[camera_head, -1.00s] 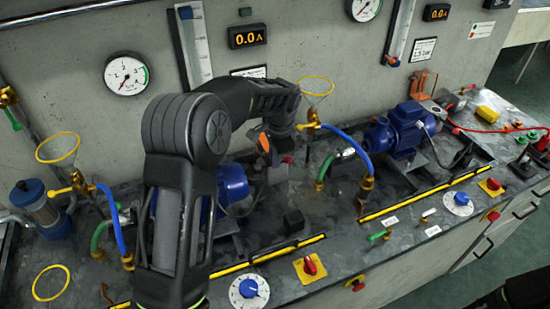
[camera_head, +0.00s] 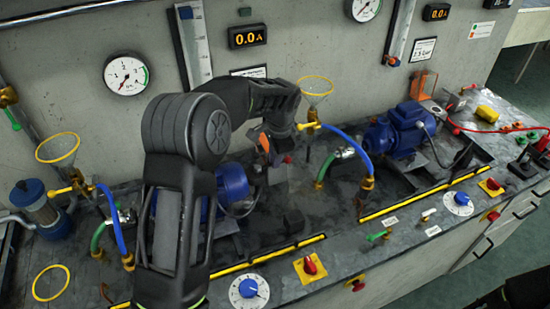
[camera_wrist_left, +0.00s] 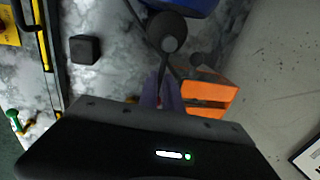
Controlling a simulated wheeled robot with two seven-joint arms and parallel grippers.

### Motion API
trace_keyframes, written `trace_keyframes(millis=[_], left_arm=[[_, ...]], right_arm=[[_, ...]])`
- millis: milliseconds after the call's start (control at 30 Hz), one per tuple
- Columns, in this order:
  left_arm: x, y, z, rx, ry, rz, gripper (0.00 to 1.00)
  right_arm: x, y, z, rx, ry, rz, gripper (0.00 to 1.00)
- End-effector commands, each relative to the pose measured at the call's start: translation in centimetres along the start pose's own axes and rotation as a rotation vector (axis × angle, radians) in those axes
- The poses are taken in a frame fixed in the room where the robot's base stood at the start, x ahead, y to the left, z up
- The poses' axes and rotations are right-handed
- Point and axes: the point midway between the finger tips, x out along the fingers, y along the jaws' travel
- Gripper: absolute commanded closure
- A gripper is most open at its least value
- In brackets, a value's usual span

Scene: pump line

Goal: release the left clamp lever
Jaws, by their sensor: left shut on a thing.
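My left gripper (camera_head: 272,150) reaches down behind the blue motor (camera_head: 232,184) of the left pump station, beside an orange part (camera_head: 263,142). In the left wrist view its fingers (camera_wrist_left: 165,92) are close together, shut on a slim part that I take for the left clamp lever. The grip itself is mostly hidden by the gripper body. A dark round knob (camera_wrist_left: 167,31) shows just beyond the fingers, and an orange block (camera_wrist_left: 207,97) stands right beside them.
A yellow-rimmed funnel (camera_head: 316,86) and a blue hose (camera_head: 350,145) stand close right of the gripper. The wall with its gauge (camera_head: 126,74) is behind. The right pump (camera_head: 408,125) stands apart.

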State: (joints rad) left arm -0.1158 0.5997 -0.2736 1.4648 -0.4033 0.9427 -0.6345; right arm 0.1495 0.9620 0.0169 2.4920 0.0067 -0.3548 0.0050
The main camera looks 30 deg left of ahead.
Motion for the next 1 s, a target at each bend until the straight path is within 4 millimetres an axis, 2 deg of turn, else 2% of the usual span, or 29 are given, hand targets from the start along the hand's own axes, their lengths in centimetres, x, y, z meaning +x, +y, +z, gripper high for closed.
trace_keyframes(millis=[567,1000], left_arm=[[-0.1,0.1,0.0,0.027,0.009,-0.002,1.00],[-0.3,1.3,0.3,0.269,0.058,-0.004,1.00]], right_arm=[[0.1,0.0,0.0,0.000,0.000,0.000,0.64],[0.9,0.2,-0.1,-0.002,0.003,-0.003,0.64]])
